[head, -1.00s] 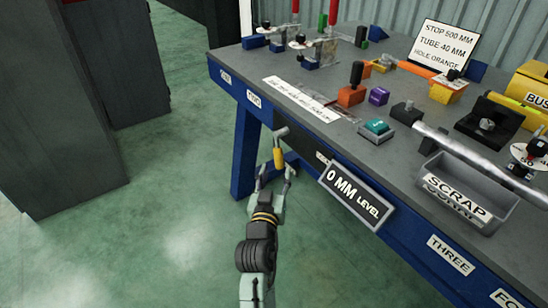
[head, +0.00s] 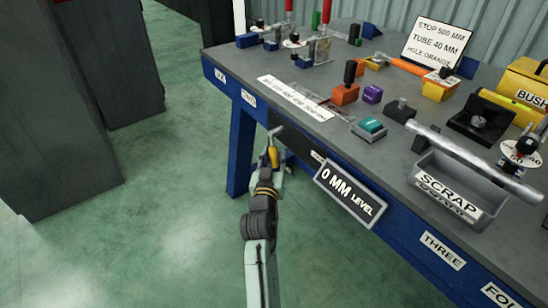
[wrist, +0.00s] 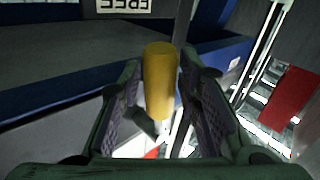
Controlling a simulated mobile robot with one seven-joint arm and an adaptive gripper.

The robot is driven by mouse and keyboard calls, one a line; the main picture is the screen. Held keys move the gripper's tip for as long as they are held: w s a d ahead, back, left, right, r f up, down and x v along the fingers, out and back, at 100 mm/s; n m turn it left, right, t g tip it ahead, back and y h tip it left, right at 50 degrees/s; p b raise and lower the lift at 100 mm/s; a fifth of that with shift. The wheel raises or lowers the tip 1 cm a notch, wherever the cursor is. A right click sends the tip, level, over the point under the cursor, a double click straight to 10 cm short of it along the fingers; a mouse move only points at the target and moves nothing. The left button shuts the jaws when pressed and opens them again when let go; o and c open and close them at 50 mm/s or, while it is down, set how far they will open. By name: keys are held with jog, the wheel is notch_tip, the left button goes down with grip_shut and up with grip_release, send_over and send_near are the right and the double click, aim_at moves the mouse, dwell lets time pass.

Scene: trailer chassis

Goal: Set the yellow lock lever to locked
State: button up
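The yellow lock lever (head: 274,155) hangs from a grey metal pivot (head: 276,132) at the front edge of the bench, its yellow grip pointing down. In the wrist view the yellow grip (wrist: 160,75) stands between the two finger pads of my gripper (wrist: 165,98). Gaps show on both sides, so the gripper looks open around or just short of the grip, not clamped. In the head view my gripper (head: 271,172) is at the lever's lower end, and the fingers are partly hidden. A label reading FREE (wrist: 122,5) appears upside down at the top of the wrist view.
A "0 MM LEVEL" sign (head: 350,194) hangs on the bench front right of the lever. A blue bench leg (head: 242,150) stands to its left. The bench top (head: 335,150) holds blocks, a green button (head: 371,126) and a scrap bin (head: 445,192).

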grip_shut()
dwell(0.4)
